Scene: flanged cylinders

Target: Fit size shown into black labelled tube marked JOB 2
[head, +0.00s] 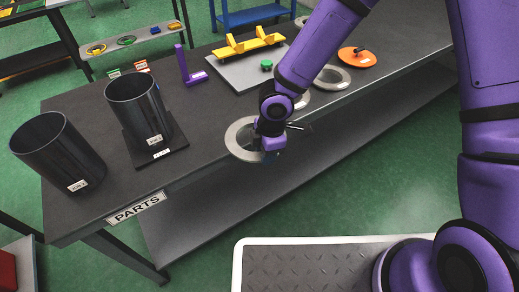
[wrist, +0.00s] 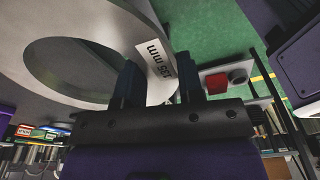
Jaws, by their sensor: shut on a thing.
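My gripper (head: 270,146) is shut on the rim of a grey flanged ring (head: 237,138), held out past the table's front edge. Two black open-topped tubes stand upright at the table's left end. The left tube (head: 60,155) and the right tube (head: 138,108) each bear a small white label, too small to read surely. The right one stands on a dark square plate (head: 160,155). My gripper is to the right of both tubes.
The dark table (head: 105,185) bears a PARTS sign. Behind are a purple bracket (head: 186,70), a grey plate (head: 225,74) with a yellow cradle (head: 247,43) and green knob (head: 266,65), another grey ring (head: 333,77), and an orange disc (head: 357,58).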

